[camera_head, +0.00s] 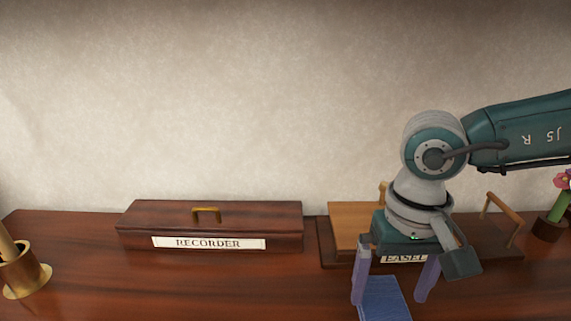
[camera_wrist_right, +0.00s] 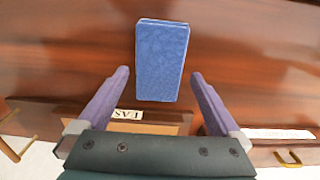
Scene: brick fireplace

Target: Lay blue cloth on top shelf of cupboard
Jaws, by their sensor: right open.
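The blue cloth (camera_head: 384,301) is folded into a flat oblong and lies on the dark wooden surface (camera_head: 200,285) near the bottom edge of the head view. The whole cloth (camera_wrist_right: 162,60) shows in the right wrist view. My left gripper is out of view. No cupboard shelf can be made out.
A wooden box labelled RECORDER (camera_head: 210,225) stands left of the cloth. A wooden tray labelled EASEL (camera_head: 335,258) with upright handles is behind my right gripper. A brass holder (camera_head: 25,275) is far left, a flower pot (camera_head: 548,228) far right.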

